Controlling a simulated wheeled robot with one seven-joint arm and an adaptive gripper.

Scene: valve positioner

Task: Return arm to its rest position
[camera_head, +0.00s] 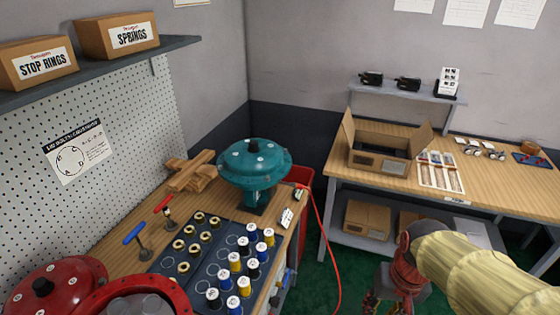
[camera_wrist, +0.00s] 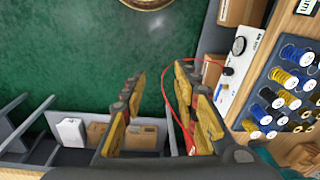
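My arm (camera_head: 485,268), with a cream sleeve, reaches in from the lower right of the head view, over the green floor between the two benches. Its far end is dark and red, and the fingers cannot be made out there. The gripper is open and touches nothing that I can see.
The left bench holds a teal domed actuator (camera_head: 254,162), red housings (camera_head: 60,285) and a dark mat (camera_head: 205,262) with coloured springs. The right bench (camera_head: 485,190) bears an open carton (camera_head: 378,158). A red hose (camera_head: 327,235) hangs between them. Green floor (camera_wrist: 60,60) lies beneath my gripper.

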